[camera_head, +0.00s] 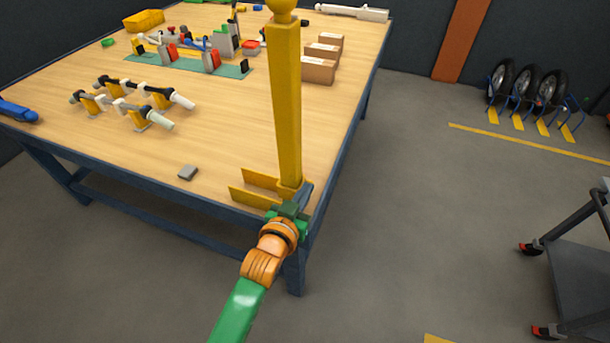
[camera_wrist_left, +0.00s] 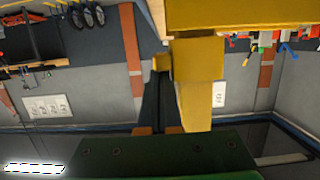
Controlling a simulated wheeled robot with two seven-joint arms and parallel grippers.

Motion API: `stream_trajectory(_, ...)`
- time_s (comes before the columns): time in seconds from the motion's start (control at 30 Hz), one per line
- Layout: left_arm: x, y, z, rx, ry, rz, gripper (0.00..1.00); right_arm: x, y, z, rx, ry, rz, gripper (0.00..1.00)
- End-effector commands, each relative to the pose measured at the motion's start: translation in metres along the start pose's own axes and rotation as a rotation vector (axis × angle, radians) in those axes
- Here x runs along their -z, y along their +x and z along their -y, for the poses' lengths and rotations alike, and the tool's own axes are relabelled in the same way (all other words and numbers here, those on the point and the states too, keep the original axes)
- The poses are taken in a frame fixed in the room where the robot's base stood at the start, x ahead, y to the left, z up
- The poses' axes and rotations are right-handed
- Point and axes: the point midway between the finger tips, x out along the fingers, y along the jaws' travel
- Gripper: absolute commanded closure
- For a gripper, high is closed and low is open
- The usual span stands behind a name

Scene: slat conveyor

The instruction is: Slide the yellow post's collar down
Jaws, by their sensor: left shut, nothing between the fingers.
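The yellow post (camera_head: 286,110) stands upright at the near right corner of the wooden table, with a round knob (camera_head: 283,5) at its top. Two flat yellow plates (camera_head: 252,198) stick out to the left near its foot; I cannot tell whether they belong to the collar. My left gripper (camera_head: 303,193) is close beside the post's foot, on the near side, shut and empty. In the left wrist view my shut dark fingers (camera_wrist_left: 161,100) lie beside a yellow bar (camera_wrist_left: 200,85), under a wide yellow piece (camera_wrist_left: 240,14). My right gripper is out of view.
The wooden table (camera_head: 225,135) holds a small grey block (camera_head: 188,173), a rack of rods (camera_head: 130,105), cardboard boxes (camera_head: 318,70) and a green mat (camera_head: 235,70) with parts. A grey cart (camera_head: 580,260) stands at right. The floor between is clear.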

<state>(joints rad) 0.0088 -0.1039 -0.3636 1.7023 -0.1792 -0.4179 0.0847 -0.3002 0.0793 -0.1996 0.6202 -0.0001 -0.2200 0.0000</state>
Motion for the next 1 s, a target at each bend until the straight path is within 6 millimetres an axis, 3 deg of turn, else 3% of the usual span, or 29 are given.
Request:
stream_trajectory(0.33,0.001,-0.001,0.0,0.0,0.0,0.007,1.0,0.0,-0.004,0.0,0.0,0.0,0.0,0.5)
stream_trajectory(0.57,0.052,-0.006,0.007,0.003,0.001,0.004,1.0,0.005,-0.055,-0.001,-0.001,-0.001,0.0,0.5)
stream_trajectory(0.63,0.042,-0.019,0.008,0.003,-0.001,0.006,1.0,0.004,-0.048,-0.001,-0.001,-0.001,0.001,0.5)
stream_trajectory(0.8,0.039,-0.06,0.007,0.001,-0.001,0.006,1.0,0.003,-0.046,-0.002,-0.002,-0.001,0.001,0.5)
stream_trajectory(1.0,0.039,-0.093,0.007,0.002,0.0,0.004,1.0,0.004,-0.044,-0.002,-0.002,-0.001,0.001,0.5)
